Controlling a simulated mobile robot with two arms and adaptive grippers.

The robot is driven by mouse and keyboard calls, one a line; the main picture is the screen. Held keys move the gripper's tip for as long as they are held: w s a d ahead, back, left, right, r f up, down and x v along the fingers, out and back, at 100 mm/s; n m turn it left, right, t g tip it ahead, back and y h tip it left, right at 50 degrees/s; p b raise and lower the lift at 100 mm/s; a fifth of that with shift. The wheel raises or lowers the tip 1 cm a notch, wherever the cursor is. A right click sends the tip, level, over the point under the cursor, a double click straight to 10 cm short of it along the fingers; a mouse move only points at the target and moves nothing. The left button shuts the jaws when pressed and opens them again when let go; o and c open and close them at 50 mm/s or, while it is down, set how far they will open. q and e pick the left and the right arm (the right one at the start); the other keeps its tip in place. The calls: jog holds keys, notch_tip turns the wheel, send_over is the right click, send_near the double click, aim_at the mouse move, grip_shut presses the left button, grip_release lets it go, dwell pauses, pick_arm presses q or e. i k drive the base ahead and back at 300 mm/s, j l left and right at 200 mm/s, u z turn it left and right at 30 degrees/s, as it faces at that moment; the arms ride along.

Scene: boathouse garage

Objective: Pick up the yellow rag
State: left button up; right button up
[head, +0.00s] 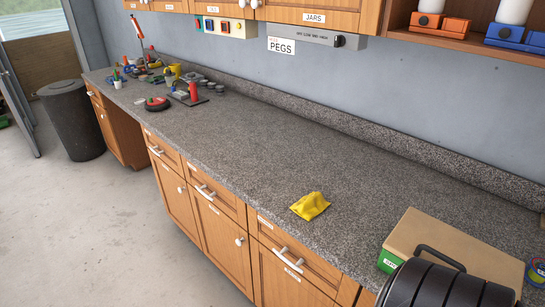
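The yellow rag (310,206) lies crumpled on the speckled grey countertop (270,160), near its front edge and above a drawer front. It is fully visible, with nothing on top of it. Neither my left gripper nor my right gripper shows in the head view.
Several tools and small items, including a red-and-black round thing (157,103), crowd the far left end. The counter between is clear. A dark bin (70,120) stands beyond.

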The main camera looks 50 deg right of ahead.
aim_at(310, 206)
jog(key=i+z, duration=0.25)
jog(key=i, duration=0.25)
jog(key=i+j+z, duration=0.25)
jog(key=i, duration=0.25)
jog(key=i+j+z, duration=0.2)
jog(key=i, duration=0.25)
